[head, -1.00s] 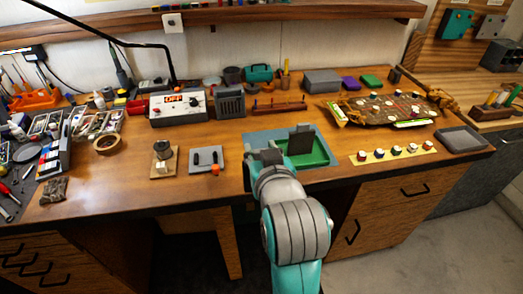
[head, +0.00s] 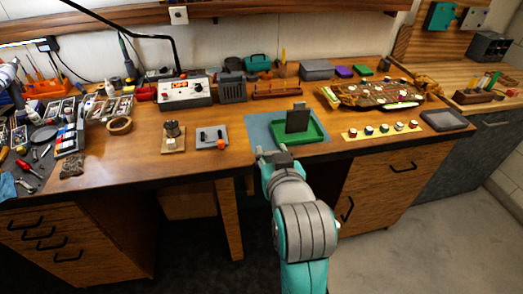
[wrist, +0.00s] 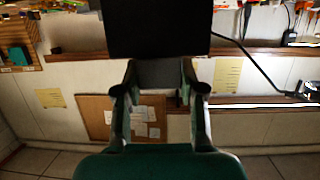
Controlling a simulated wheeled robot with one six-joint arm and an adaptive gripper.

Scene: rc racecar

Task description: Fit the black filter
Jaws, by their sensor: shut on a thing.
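My gripper (wrist: 158,72) is shut on the dark tab of a flat black square part, taken as the black filter (wrist: 157,28). The filter juts past the fingertips and fills the top middle of the wrist view, its far edge cut off. In the head view my gripper (head: 277,155) is at the front edge of the bench, just in front of a green tray (head: 315,134). A dark grey upright panel (head: 297,119) with a small tab on top stands at the green tray.
The tray lies on a blue-grey mat (head: 258,128). Left of it are a grey plate with black parts (head: 212,140) and a metal cylinder on wood (head: 172,136). Right are a yellow strip of knobs (head: 383,130) and a cluttered board (head: 370,96).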

